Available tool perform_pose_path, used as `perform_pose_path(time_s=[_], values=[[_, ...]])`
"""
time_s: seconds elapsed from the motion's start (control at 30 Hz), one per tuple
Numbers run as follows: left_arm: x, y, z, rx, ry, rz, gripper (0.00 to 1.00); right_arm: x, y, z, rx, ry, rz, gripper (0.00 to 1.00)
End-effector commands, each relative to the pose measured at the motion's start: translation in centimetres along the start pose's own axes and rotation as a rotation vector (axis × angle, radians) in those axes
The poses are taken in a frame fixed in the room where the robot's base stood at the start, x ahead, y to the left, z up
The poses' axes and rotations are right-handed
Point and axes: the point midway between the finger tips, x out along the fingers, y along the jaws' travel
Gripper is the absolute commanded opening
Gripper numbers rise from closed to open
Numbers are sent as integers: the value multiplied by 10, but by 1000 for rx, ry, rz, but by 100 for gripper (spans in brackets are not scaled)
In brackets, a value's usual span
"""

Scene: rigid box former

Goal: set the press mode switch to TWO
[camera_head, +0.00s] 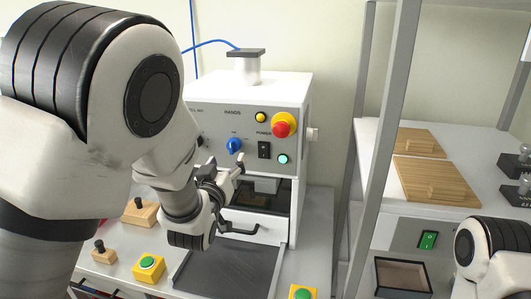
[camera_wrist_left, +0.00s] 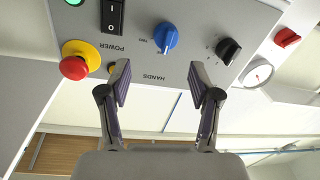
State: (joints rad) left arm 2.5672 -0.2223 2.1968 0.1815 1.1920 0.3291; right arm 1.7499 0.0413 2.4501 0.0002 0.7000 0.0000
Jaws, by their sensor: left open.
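The press mode switch is a blue knob (camera_head: 234,146) under the word HANDS on the press's grey front panel. The left wrist view shows this blue knob (camera_wrist_left: 165,37) upside down, with a pale pointer mark. The small labels around it are too small to read surely, so I cannot tell which one it points at. My left gripper (camera_head: 226,165) is in front of the panel, just below the knob in the head view. In the wrist view its fingers (camera_wrist_left: 159,72) are spread and empty, apart from the knob. My right gripper is out of view.
The panel also carries a red emergency button (camera_head: 282,126) on yellow, a black power rocker (camera_head: 264,150), a green lamp (camera_head: 283,159) and a black knob (camera_wrist_left: 228,49). Green buttons (camera_head: 148,267) sit on the bench. A grey shelf post (camera_head: 385,150) stands at right.

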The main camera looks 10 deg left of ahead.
Motion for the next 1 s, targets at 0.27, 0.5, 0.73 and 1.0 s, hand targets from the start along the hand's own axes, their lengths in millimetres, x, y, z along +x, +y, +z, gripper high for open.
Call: perform_pose_path(time_s=[0.27, 0.5, 0.73, 1.0], values=[[25, 6, 1, 11, -8, 9, 63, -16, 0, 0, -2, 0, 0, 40], [68, 7, 1, 12, -8, 10, 63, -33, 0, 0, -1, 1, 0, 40], [78, 6, 5, 13, -9, 10, 63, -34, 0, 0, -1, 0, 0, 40], [78, 6, 4, 12, -9, 9, 3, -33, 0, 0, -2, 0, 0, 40]])
